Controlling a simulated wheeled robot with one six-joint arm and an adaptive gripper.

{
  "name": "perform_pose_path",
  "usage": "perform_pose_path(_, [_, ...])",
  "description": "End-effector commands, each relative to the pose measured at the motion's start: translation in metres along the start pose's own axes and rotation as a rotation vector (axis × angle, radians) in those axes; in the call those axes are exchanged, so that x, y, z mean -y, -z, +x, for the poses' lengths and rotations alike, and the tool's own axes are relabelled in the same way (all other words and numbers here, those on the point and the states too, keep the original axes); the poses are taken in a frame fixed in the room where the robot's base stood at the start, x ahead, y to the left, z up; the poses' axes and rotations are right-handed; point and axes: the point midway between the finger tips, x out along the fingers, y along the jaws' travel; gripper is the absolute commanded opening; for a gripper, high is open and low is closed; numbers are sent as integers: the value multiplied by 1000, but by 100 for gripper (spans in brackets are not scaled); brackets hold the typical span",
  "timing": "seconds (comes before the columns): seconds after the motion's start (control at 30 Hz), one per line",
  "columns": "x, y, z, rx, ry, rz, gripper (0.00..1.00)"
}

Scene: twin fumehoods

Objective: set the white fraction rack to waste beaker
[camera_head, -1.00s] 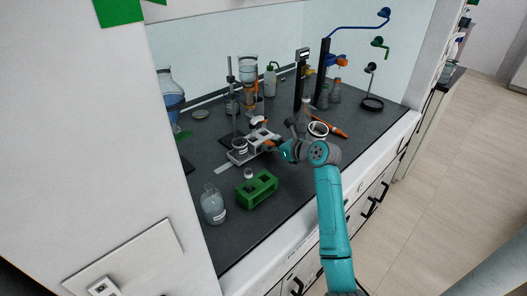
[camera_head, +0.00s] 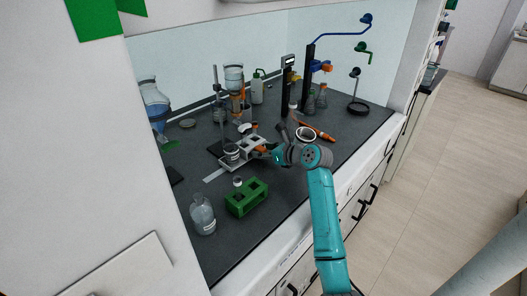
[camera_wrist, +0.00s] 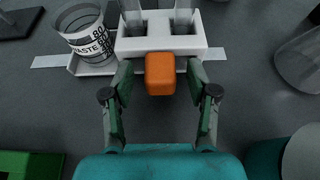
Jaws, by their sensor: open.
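The white fraction rack (camera_wrist: 160,38) stands at the top middle of the wrist view, with clear tubes in it and an orange block (camera_wrist: 160,74) on its near side. In the head view the rack (camera_head: 254,140) is mid-bench. The waste beaker (camera_wrist: 88,34), clear with a WASTE label, stands left of the rack on a white tray (camera_wrist: 92,68); it also shows in the head view (camera_head: 232,152). My gripper (camera_wrist: 160,82) is open, with one finger on each side of the orange block and a gap to each.
A green block rack (camera_head: 246,198) and a clear bottle (camera_head: 202,214) stand on the near left of the bench. A stand with glassware (camera_head: 234,90) is behind the rack. A white-rimmed vessel (camera_head: 306,134) is close behind my wrist.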

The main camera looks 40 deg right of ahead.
Motion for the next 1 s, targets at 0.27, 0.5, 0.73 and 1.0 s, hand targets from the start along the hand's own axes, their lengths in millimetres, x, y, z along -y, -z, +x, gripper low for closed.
perform_pose_path(0.27, [1, 0, -44, 1, 3, -1, 58])
perform_pose_path(0.5, [1, 0, -89, 1, 3, 0, 58])
perform_pose_path(0.73, [0, 1, -112, 0, 1, 1, 58])
perform_pose_path(1.0, [0, 0, -116, 0, 1, 0, 58])
